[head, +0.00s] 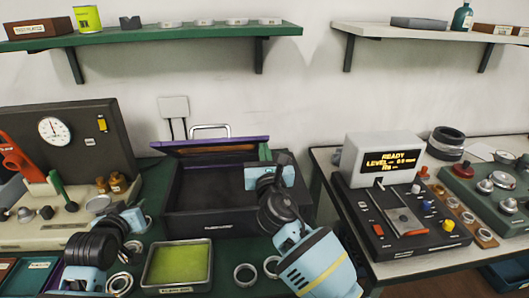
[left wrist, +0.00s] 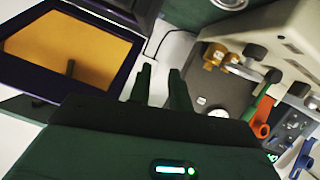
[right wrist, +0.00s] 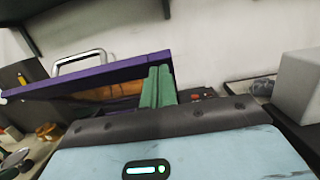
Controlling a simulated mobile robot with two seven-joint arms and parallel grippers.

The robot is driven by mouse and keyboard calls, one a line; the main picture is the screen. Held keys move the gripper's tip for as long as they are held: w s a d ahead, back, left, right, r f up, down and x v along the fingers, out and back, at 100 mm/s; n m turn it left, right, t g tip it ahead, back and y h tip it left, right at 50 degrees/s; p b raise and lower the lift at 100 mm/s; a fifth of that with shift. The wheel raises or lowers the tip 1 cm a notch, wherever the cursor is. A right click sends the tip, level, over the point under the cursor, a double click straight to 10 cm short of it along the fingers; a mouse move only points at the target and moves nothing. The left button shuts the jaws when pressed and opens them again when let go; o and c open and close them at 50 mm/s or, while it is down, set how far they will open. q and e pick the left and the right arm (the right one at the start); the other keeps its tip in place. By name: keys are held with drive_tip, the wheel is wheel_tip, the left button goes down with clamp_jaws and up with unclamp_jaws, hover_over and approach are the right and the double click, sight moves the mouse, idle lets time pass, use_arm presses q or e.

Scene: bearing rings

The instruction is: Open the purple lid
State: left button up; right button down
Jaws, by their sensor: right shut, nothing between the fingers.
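The purple lid (head: 210,144) is tilted up at the back of the black case (head: 215,220), so the case's dark inside shows. The lid's orange underside and purple rim also show in the left wrist view (left wrist: 125,75), and its edge in the right wrist view (right wrist: 90,82). My right gripper (head: 264,153) is shut and empty at the lid's right end; its green fingers (right wrist: 158,85) are together beside the lid edge, and I cannot tell whether they touch. My left gripper (left wrist: 162,88) is open and empty; in the head view its arm is at the lower left, left of the case.
A tray with a yellow-green pad (head: 178,265) and metal rings (head: 245,273) lie in front of the case. A gauge device (head: 85,140) stands at left. A control box with a display (head: 385,160) stands on the right table. Shelves hang above.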

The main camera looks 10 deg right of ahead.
use_arm(q)
drive_tip(key=s+f+m, duration=0.2)
drive_tip(key=s+f, duration=0.1)
drive_tip(key=s, duration=0.2)
drive_tip(key=s+a+f+m+y, duration=0.1)
drive_tip(key=s+f+m, duration=0.1)
drive_tip(key=s, duration=0.4)
drive_tip(key=s+f+m, duration=0.2)
drive_tip(key=s+f, duration=0.3)
drive_tip(key=s, duration=0.1)
drive_tip(key=shift+a+m, duration=0.3)
drive_tip(key=shift+m, duration=0.1)
drive_tip(key=s+d+f+n+g, duration=0.1)
drive_tip(key=s+d+f+g, duration=0.1)
drive_tip(key=s+f, duration=0.4)
drive_tip(key=s+d+f+n+g+h, duration=0.1)
drive_tip(key=s+d+f+g, duration=0.1)
drive_tip(key=s+f, duration=0.5)
drive_tip(key=s+d+f+n+g+h, duration=0.1)
drive_tip(key=s+f, duration=0.5)
drive_tip(key=s, duration=1)
drive_tip(key=d+g, duration=0.1)
drive_tip(key=d, duration=0.1)
drive_tip(key=shift+s+d+f, duration=0.2)
drive_tip(key=shift+s+d, duration=0.1)
drive_tip(key=shift+d, duration=0.05)
